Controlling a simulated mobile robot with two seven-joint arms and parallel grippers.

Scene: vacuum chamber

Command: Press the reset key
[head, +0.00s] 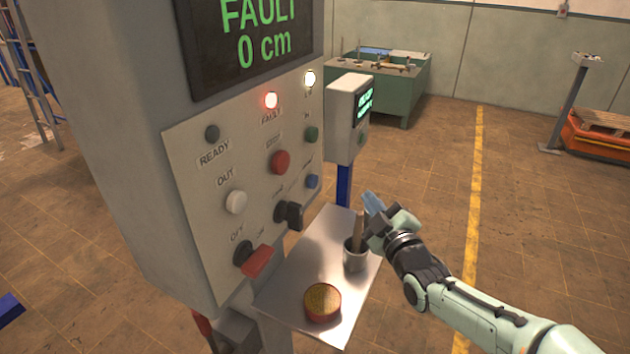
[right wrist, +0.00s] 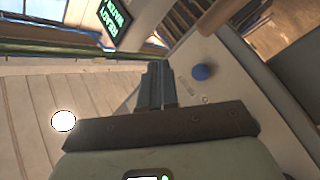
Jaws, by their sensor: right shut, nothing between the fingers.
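The grey control cabinet's panel (head: 190,155) carries several buttons and lamps. A blue button (head: 312,181) sits at its right edge; its label is too small to read, so I cannot confirm it as the reset key. The blue button also shows in the right wrist view (right wrist: 203,72), to the right of my fingertips. My right gripper (head: 372,203) is shut and empty, right of the panel and apart from the blue button in the head view. The lit red lamp (head: 271,100) is labelled FAULT, and the display (head: 258,40) reads FAULT 0 cm. My left gripper is not in view.
Below the panel, a metal shelf (head: 295,275) holds a cup (head: 354,258) with something upright in it and a round red tin (head: 322,302). A red-handled switch (head: 257,262) and a black knob (head: 290,213) stick out. A smaller display box (head: 342,115) stands behind.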

